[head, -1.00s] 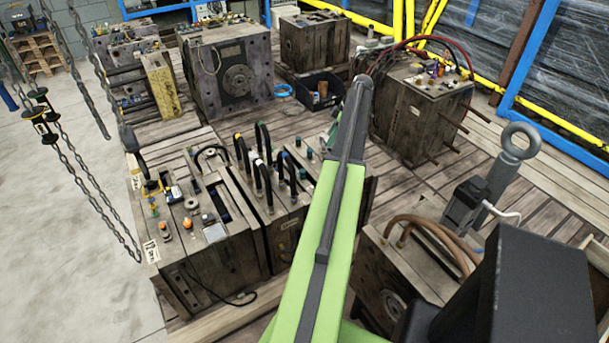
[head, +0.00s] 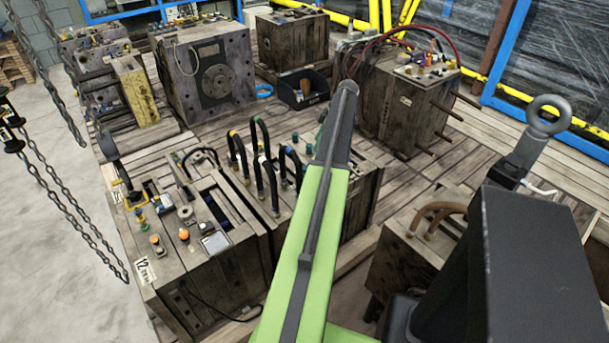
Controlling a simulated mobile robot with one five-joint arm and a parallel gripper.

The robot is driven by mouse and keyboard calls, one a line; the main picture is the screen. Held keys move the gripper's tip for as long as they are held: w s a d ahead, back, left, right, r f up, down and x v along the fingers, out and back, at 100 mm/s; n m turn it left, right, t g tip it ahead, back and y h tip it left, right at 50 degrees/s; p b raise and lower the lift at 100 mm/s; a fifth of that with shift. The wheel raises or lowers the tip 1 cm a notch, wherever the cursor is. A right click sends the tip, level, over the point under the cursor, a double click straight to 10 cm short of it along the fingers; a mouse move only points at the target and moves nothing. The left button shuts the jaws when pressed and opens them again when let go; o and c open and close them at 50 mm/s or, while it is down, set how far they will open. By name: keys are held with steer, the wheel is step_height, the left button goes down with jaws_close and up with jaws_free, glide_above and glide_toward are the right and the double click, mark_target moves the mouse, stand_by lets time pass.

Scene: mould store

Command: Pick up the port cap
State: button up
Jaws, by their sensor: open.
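Several small caps and fittings sit on top of the wooden-looking mould block (head: 215,283) at the front left. Among them are an orange cap (head: 184,234) and a second orange-topped piece (head: 155,240) to its left. Teal caps (head: 295,137) show farther back, beyond the black hoses. I cannot tell for sure which of these is the port cap. My green and grey arm reaches up the middle of the picture, to the right of the front-left block. My gripper is not visible; the arm hides what lies behind it.
Black looped hoses (head: 258,165) stand up from the block. Chains (head: 75,205) hang at the left. A mould with red hoses (head: 408,105) stands at the back right, a black bin (head: 303,95) at the back middle. A large eye bolt (head: 548,115) rises at the right.

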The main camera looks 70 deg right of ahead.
steer(key=b, duration=1.1)
glide_toward(305, 167)
steer(key=x, duration=0.5)
steer(key=shift+s+a+f, duration=0.15)
steer(key=shift+s+a, duration=0.05)
steer(key=shift+s, duration=0.05)
steer(key=shift+w+f, duration=0.2)
steer(key=shift+w, duration=0.05)
steer(key=b+x, duration=0.5)
steer(key=shift+w+d, duration=0.1)
steer(key=shift+d, duration=0.05)
steer(key=shift+r, duration=0.1)
jaws_close()
